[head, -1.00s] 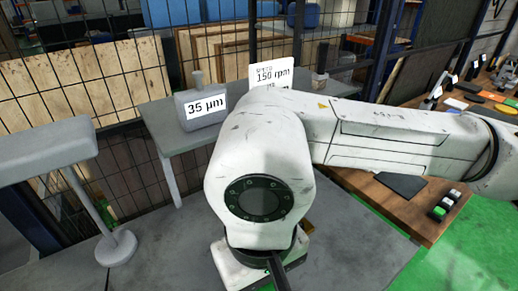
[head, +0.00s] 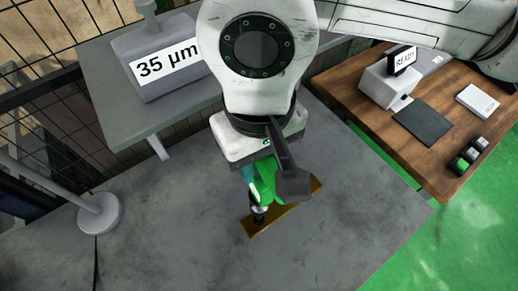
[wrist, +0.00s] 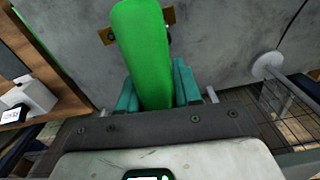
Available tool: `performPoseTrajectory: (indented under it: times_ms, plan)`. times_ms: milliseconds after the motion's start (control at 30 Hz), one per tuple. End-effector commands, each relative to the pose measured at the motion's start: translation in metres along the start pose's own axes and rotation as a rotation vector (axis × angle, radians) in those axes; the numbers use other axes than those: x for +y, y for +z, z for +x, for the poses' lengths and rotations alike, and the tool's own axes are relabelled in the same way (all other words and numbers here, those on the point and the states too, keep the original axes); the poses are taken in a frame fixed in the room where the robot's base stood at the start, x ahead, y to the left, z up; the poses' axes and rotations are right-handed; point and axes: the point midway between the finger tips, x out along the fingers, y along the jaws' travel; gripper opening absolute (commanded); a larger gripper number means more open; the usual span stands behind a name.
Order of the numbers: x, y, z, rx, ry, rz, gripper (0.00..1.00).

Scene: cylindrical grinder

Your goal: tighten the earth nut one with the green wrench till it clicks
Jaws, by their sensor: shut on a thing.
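My gripper (head: 256,172) has teal fingers and is shut on the green wrench (head: 264,184). In the wrist view the wrench (wrist: 145,50) runs forward from between the fingers (wrist: 157,92). The wrench is over a brass-coloured bar (head: 288,213) on the grey surface; the bar's ends also show beside the wrench in the wrist view (wrist: 106,36). A small dark and pale part (head: 259,213) is at the wrench's lower end, over the bar. I cannot tell whether it is the earth nut or part of the wrench. My arm partly hides the wrench.
A grey block marked 35 µm (head: 160,66) stands on a grey bench at upper left. A round-based post (head: 100,213) stands at left. A wooden table (head: 425,160) at right holds a READY sign (head: 404,60) and a dark pad (head: 422,123). Grey surface around the bar is clear.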

Motion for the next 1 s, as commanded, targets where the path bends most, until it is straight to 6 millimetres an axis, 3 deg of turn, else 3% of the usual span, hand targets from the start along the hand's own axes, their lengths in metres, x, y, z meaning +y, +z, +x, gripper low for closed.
performPoseTrajectory:
  times_ms: [400,1000]
  plan:
    - [0.000,0.000,0.003,0.002,0.001,0.000,0.00]
    - [0.000,0.000,0.053,0.002,0.000,0.001,0.00]
